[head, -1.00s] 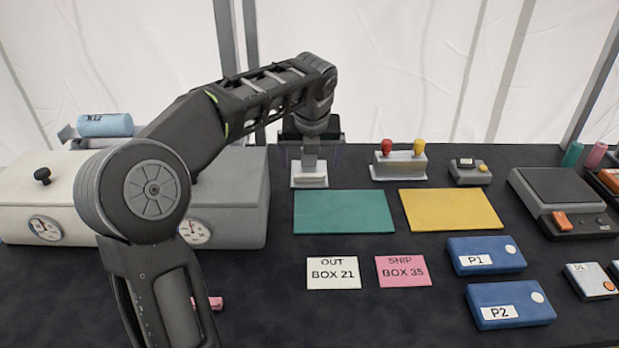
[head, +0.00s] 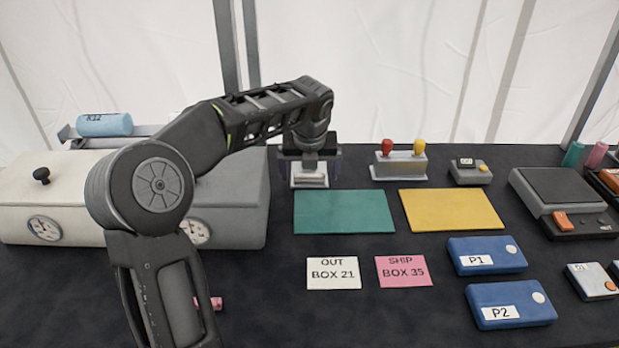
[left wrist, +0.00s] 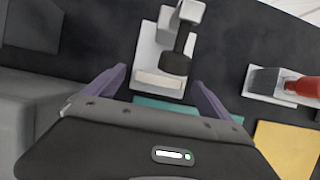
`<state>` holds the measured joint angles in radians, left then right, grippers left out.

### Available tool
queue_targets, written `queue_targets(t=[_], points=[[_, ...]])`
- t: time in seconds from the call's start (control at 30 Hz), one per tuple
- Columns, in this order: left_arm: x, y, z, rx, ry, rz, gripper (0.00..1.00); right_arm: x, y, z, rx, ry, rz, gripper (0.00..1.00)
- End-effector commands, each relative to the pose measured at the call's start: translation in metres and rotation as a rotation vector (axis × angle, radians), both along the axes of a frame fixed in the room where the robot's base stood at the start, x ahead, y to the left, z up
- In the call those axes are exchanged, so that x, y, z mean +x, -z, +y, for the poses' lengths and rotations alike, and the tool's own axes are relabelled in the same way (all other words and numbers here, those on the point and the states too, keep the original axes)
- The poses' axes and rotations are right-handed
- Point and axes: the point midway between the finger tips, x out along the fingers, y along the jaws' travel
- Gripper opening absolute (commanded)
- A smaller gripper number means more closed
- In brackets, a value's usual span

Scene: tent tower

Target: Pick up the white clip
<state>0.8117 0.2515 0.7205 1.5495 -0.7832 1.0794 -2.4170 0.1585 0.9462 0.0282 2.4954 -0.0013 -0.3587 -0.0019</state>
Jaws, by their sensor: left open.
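My left gripper (head: 309,170) is open, its purple fingers pointing down at a whitish-grey stand (head: 309,182) at the back of the table. In the left wrist view the stand (left wrist: 147,50) shows a pale base, a grey post and a dark knob. A cream-white strip (left wrist: 158,80) at its near edge lies between the open fingertips (left wrist: 159,77). I cannot tell whether this strip is the white clip. Nothing is seen held. A small pink piece (head: 216,303), partly hidden by my arm, lies at the front. My right gripper is not in view.
A green mat (head: 343,211) and yellow mat (head: 452,210) lie in front and to the right. A block with red and yellow knobs (head: 399,165) stands right of the gripper. Boxes with gauges (head: 55,205) stand left.

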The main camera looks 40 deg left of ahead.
Motion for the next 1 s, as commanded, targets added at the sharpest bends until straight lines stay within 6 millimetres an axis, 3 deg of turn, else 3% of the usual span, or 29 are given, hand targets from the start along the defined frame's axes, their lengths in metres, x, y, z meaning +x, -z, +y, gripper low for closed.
queue_targets(t=[0.2,1.0], points=[[0.0000,-0.0002,0.0001,0.000,0.000,0.000,0.93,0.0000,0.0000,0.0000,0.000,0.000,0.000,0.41],[-0.0001,-0.0002,0.0000,0.000,0.000,0.000,0.31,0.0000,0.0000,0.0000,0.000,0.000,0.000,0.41]])
